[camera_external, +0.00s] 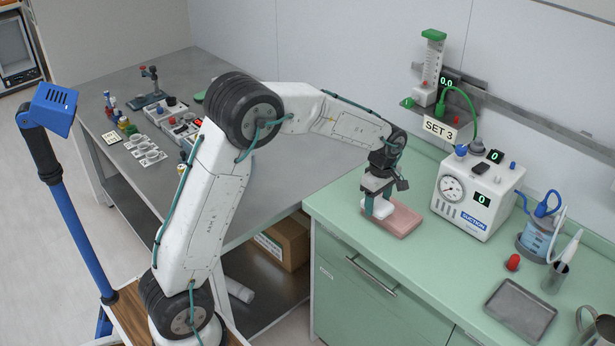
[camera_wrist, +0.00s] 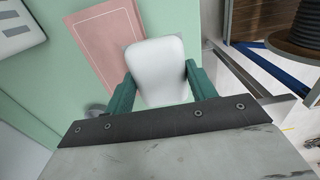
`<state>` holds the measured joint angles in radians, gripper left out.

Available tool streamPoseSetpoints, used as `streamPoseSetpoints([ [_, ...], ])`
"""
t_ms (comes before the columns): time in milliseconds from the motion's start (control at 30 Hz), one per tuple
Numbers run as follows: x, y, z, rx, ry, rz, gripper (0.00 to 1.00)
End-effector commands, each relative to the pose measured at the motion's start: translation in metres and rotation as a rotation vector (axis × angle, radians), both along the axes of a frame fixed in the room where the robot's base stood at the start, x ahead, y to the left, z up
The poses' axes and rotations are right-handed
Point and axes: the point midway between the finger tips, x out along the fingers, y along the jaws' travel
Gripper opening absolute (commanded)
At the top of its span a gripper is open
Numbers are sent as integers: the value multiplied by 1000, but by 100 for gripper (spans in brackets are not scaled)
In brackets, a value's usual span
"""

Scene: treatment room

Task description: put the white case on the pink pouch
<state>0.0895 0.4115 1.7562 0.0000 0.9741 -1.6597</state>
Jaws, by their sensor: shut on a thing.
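My gripper (camera_wrist: 160,92) is shut on the white case (camera_wrist: 157,65), with a green finger on each side of it in the wrist view. In the external view the white case (camera_external: 381,208) shows between the fingers, partly hidden by my gripper (camera_external: 377,203). The pink pouch (camera_external: 404,221) lies flat on the green counter. The case is at the left end of the pouch, over or against it; I cannot tell whether they touch. In the wrist view the pouch (camera_wrist: 103,40) shows beside and partly behind the case.
The suction unit (camera_external: 478,193) stands right of the pouch on the green counter (camera_external: 440,262). A metal tray (camera_external: 520,310), a red object (camera_external: 513,262) and a jar (camera_external: 537,238) are farther right. The counter in front of the pouch is clear. A grey table (camera_external: 290,165) stands to the left.

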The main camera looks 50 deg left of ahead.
Motion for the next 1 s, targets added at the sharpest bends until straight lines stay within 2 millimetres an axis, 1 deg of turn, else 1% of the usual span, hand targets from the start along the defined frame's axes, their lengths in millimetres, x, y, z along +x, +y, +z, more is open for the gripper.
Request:
streamPoseSetpoints([
  [33, 15, -2, -3, 0, 1, 0, 34],
  [100, 32, -3, -4, 0, 0, 0, 34],
  [200, 50, -5, -5, 0, 0, 1, 34],
  [300, 60, -6, -6, 0, 0, 1, 34],
  [467, 70, -7, -7, 0, 1, 1, 34],
  [700, 70, -7, -40, 0, 2, 1, 34],
  [733, 70, -7, -41, 0, 2, 1, 34],
  [1000, 70, -7, -42, 0, 0, 1, 34],
])
